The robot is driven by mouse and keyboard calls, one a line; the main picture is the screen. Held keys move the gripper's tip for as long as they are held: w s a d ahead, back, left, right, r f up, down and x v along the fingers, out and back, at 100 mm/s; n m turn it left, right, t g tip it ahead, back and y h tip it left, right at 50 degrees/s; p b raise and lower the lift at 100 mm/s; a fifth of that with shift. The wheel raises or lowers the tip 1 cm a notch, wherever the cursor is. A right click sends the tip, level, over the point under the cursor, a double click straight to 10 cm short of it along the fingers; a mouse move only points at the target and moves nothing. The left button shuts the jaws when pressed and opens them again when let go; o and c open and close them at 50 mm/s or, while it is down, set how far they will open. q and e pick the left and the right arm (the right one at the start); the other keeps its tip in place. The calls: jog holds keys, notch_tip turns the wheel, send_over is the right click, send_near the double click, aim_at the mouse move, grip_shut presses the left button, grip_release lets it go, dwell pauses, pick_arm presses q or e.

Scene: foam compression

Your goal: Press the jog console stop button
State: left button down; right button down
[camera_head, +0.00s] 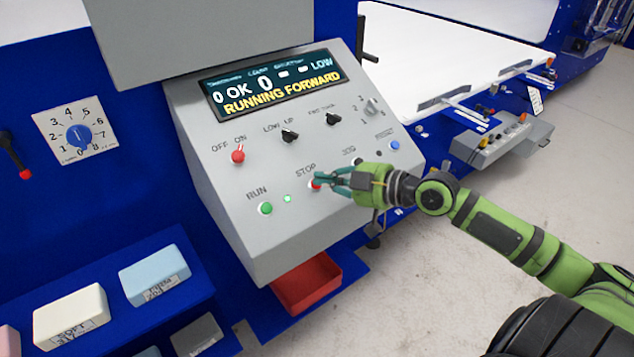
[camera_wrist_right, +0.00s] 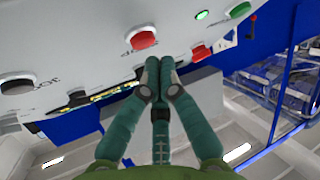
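The jog console (camera_head: 225,205) is a grey sloped panel with a display reading "RUNNING FORWARD". Its red stop button (camera_head: 314,184) sits under the label STOP, partly covered by my right gripper (camera_head: 325,181). In the right wrist view the stop button (camera_wrist_right: 142,38) is fully visible, just beyond and slightly left of the fingertips of my right gripper (camera_wrist_right: 158,66). The green fingers are together and hold nothing. Whether a fingertip touches the button I cannot tell. My left gripper is not in view.
A green run button (camera_head: 265,208) and lit green lamp (camera_head: 287,198) are left of stop. A red on/off knob (camera_head: 238,156), black knobs (camera_head: 289,136) and a blue button (camera_head: 394,145) are higher up. A red tray (camera_head: 308,286) is below; foam blocks (camera_head: 70,313) lie lower left.

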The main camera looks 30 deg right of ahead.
dwell(0.8)
jog(key=shift+w+f+b, duration=0.25)
jog(key=shift+f+b, duration=0.15)
jog(key=shift+b, duration=0.1)
jog(key=shift+w+f+b, duration=0.15)
jog(key=shift+f+b, duration=0.2)
jog(key=shift+b, duration=0.1)
dwell(0.6)
jog(key=shift+r, duration=0.1)
jog(key=shift+s+r+p, duration=0.4)
jog(key=shift+r+p, duration=0.2)
jog(key=shift+p, duration=0.05)
jog(key=shift+s+r+p, duration=0.15)
jog(key=shift+r+p, duration=0.3)
jog(key=shift+p, duration=0.05)
jog(key=s+r+p, duration=0.2)
jog(key=r+p, duration=0.1)
jog(key=shift+s+r, duration=0.15)
jog(key=shift+r, duration=0.05)
